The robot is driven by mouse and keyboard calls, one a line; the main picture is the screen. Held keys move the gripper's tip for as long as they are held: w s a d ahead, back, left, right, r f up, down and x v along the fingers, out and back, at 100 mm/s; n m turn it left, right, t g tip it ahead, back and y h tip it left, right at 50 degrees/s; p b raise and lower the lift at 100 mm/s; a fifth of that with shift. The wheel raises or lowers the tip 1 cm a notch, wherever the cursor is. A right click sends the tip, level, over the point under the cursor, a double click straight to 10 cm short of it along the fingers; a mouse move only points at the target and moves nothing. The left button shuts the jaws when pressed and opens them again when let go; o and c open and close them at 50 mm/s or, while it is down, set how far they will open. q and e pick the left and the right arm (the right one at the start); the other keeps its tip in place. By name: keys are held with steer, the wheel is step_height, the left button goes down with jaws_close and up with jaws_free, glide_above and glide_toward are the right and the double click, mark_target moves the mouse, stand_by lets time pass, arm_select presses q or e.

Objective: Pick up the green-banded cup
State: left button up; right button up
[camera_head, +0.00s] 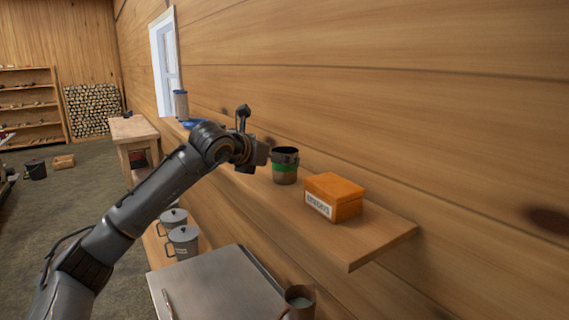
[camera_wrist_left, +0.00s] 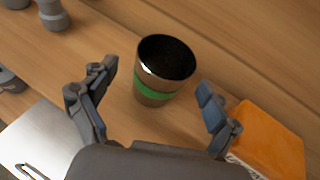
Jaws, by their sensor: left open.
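The green-banded cup (camera_head: 285,168) stands upright on the wall shelf, left of an orange box. It is dark inside, with a green band around a brownish metallic body. In the left wrist view the cup (camera_wrist_left: 160,75) sits between and just beyond the two fingers of my left gripper (camera_wrist_left: 155,105). The fingers are spread apart, with a gap to the cup on each side. In the head view my left gripper (camera_head: 275,158) is beside the cup at its upper left, partly hidden by its own wrist. My right gripper is not in view.
The orange box (camera_head: 337,194) with a white label stands close to the cup's right. The wooden shelf (camera_head: 385,234) has free room at its right end. Below are lidded grey pots (camera_head: 183,241), a metal sheet (camera_head: 220,288) and a brown mug (camera_head: 300,300).

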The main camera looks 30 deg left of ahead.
arm_select(q)
steer(key=x, duration=0.1)
steer(key=p+x, duration=0.1)
steer(key=x, duration=0.1)
steer(key=shift+w+d+r+p, duration=0.1)
steer(key=shift+w+d+p, duration=0.1)
steer(key=shift+w+p, duration=0.1)
steer(key=shift+w, duration=0.15)
steer(key=c, duration=1.3)
steer(key=shift+o, duration=0.2)
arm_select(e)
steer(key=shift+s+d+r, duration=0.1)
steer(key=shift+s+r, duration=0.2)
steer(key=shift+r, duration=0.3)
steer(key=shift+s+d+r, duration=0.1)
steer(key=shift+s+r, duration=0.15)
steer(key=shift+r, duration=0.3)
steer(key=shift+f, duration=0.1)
